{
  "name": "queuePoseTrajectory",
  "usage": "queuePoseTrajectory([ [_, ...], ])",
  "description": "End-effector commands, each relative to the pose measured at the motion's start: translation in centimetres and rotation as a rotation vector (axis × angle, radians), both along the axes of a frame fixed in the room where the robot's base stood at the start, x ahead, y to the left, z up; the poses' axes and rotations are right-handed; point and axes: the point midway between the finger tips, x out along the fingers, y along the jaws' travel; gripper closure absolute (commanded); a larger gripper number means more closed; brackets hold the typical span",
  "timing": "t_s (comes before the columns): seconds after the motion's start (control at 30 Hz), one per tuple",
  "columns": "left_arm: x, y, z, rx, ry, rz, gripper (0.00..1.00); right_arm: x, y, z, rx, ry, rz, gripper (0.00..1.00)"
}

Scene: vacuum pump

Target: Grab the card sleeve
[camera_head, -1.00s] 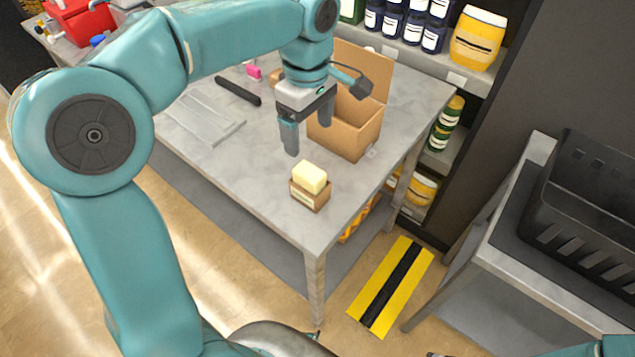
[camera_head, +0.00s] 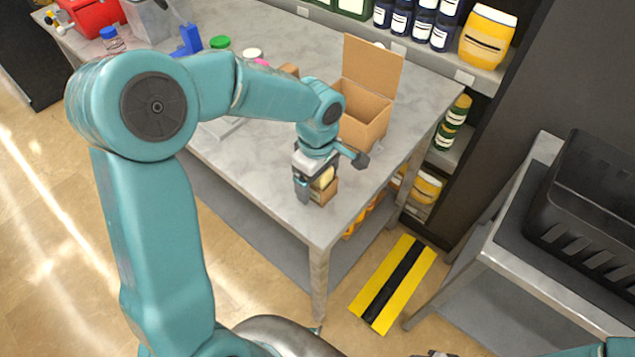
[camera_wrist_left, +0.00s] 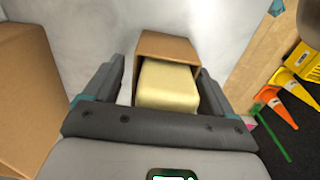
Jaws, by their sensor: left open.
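The card sleeve (camera_head: 327,194) is a small brown cardboard sleeve near the front corner of the grey table. A pale yellow block (camera_head: 325,178) sits in it and sticks out of its top. In the left wrist view the sleeve (camera_wrist_left: 165,46) shows beyond the yellow block (camera_wrist_left: 167,88). My left gripper (camera_head: 314,187) is open and points down over them. In the left wrist view its fingers (camera_wrist_left: 161,70) stand on either side of the block and sleeve, with small gaps. In the head view the gripper hides part of both.
An open cardboard box (camera_head: 362,120) stands on the table (camera_head: 265,185) just behind the sleeve; it fills the left of the wrist view. Bottles and tubs stand on a shelf behind. A black crate (camera_head: 590,215) sits on a stand at right. Yellow-black tape (camera_head: 393,284) marks the floor.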

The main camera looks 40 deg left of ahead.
Motion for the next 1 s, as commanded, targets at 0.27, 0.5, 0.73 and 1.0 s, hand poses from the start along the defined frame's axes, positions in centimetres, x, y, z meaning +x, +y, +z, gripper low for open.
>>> queuePoseTrajectory([
  [0.27, 0.1, 0.0, -0.4, 0.0, -0.001, 0.0, 0.18, 0.0, 0.0, 0.0, 0.0, 0.0, 0.0, 0.57],
  [0.5, 0.1, 0.0, -0.3, 0.0, -0.002, 0.0, 0.7, 0.0, 0.0, 0.0, 0.0, 0.0, 0.0, 0.57],
  [0.73, 0.1, 0.0, -0.2, 0.001, -0.003, 0.0, 0.7, 0.0, 0.0, 0.0, 0.0, 0.0, 0.0, 0.57],
  [1.0, 0.2, 0.0, 2.9, 0.0, -0.008, -0.001, 0.7, 0.0, 0.0, 0.0, 0.0, 0.0, 0.0, 0.57],
])
